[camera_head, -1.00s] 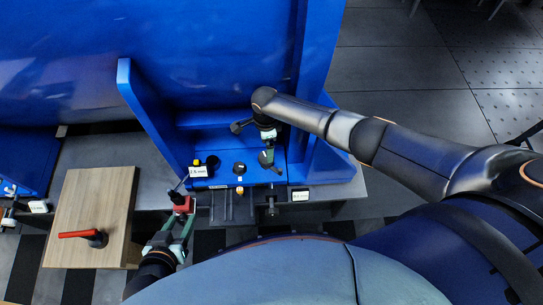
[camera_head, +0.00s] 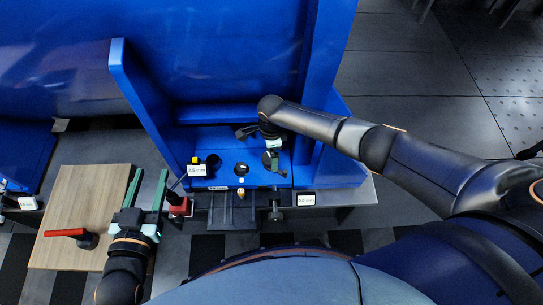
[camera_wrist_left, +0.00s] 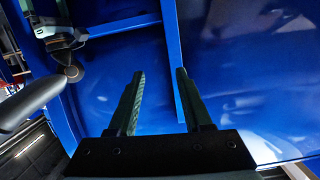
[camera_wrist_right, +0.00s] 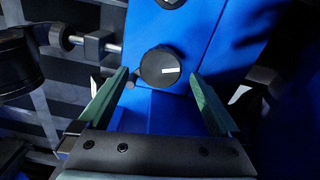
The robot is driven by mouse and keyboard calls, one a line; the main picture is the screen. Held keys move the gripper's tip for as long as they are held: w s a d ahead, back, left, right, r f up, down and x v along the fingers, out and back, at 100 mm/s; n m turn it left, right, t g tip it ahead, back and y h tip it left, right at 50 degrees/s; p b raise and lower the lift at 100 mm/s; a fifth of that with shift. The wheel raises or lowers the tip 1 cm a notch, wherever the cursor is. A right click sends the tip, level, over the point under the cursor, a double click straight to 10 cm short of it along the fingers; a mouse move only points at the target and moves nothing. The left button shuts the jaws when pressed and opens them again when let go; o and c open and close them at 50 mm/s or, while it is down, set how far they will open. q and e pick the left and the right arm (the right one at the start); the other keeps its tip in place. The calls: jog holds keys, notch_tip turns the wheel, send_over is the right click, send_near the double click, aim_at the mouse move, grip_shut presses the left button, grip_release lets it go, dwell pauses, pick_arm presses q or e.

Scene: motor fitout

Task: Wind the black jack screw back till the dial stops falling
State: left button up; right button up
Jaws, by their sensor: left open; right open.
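A round black knob (camera_wrist_right: 163,66) with a white mark sits on the blue base in the right wrist view. My right gripper (camera_wrist_right: 160,80) is open, with its fingers on either side of the knob; whether they touch it I cannot tell. In the head view this gripper (camera_head: 271,147) partly covers the knob (camera_head: 269,161). My left gripper (camera_head: 149,178) is open and empty, left of the red-bodied piece (camera_head: 179,207). Two readout labels read about 2.5 mm (camera_head: 197,171) and 0.0 mm (camera_head: 305,199).
Another black knob (camera_head: 240,168) stands on the blue base. A wooden board (camera_head: 75,200) with a red-handled tool (camera_head: 72,233) lies at the left. A tall blue plate (camera_head: 140,105) rises behind the left gripper. Free floor lies at the upper right.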

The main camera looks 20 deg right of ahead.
pick_arm(q)
notch_tip(320, 180, up, 10)
jog(key=m+t+h+b, duration=0.1)
jog(key=t+h, duration=0.1)
jog(key=t, duration=0.2)
jog(key=shift+w+d+m, duration=0.25)
jog(key=shift+w+m, duration=0.1)
jog(key=shift+m, duration=0.05)
pick_arm(e)
jog(key=shift+f, duration=0.75)
jog(key=c, duration=1.4)
